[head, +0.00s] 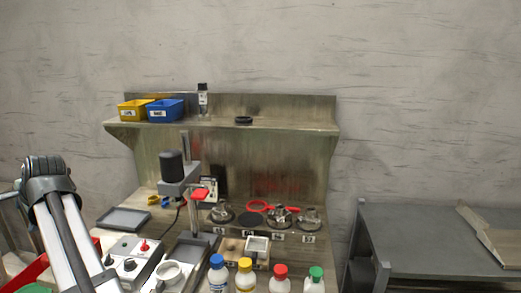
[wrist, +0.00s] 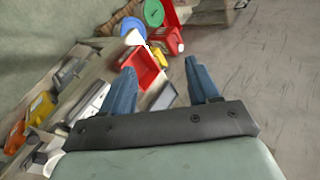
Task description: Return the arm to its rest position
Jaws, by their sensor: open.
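My arm (head: 62,215) stands at the left edge of the head view, to the left of the workbench; its gripper end is not clear there. In the wrist view my gripper (wrist: 158,80) is open, its two blue fingers well apart. I see nothing held between the fingers. Beyond and between them lies a red tray (wrist: 146,68), which looks apart from the fingertips.
The bench carries a stand device (head: 178,175), a grey tray (head: 124,219), several flasks (head: 280,215) and several colour-capped bottles (head: 245,275). Its shelf (head: 290,126) holds a yellow bin (head: 132,111) and a blue bin (head: 165,111). A grey table (head: 430,235) stands right. Bare floor (wrist: 270,70) shows in the wrist view.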

